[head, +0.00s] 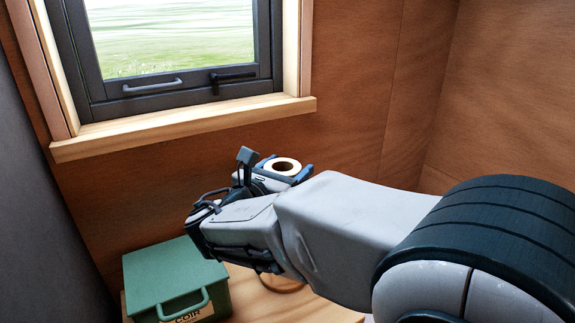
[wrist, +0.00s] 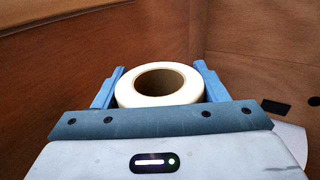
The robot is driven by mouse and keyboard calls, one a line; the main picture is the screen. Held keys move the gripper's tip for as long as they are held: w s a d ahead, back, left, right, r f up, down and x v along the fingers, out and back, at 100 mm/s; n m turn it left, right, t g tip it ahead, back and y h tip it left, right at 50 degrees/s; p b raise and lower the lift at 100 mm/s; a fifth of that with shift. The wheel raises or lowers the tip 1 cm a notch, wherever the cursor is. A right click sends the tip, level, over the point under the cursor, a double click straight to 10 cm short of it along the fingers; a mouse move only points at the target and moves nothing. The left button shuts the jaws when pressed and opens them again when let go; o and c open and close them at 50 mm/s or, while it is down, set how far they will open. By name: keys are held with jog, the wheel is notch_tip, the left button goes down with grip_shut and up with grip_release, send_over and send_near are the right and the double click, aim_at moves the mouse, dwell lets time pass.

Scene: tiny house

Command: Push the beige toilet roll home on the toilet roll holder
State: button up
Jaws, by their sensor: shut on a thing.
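The beige toilet roll (head: 283,166) is upright, with its open core facing up. In the wrist view the roll (wrist: 128,95) sits between the two blue fingers of my gripper (wrist: 160,67), which is shut on its sides. In the head view my gripper (head: 285,168) is beyond my forearm, in front of the wooden wall. No post shows inside the roll's core. A round wooden piece (head: 281,285) shows low on the wooden top under my arm; it may be the base of the toilet roll holder. The rest of the holder is hidden or out of view.
A green lidded box (head: 175,280) with a handle stands at the left on a wooden top (head: 320,308). A window with a wooden sill (head: 185,127) is above on the wall. Wooden walls meet in a corner at the right. A white surface (wrist: 290,138) shows at lower right.

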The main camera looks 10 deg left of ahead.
jog(key=shift+r, duration=0.1)
notch_tip(320, 180, down, 6)
jog(key=b, duration=0.3)
jog(key=shift+b, duration=0.3)
jog(key=shift+p, duration=0.5)
dwell(1.6)
dwell(0.3)
jog(key=shift+f+b, duration=0.4)
jog(key=shift+f, duration=0.1)
jog(key=shift+f+b, duration=1.95)
jog(key=shift+f, duration=0.95)
jog(key=shift+d+f, duration=0.1)
jog(key=shift+f, duration=0.1)
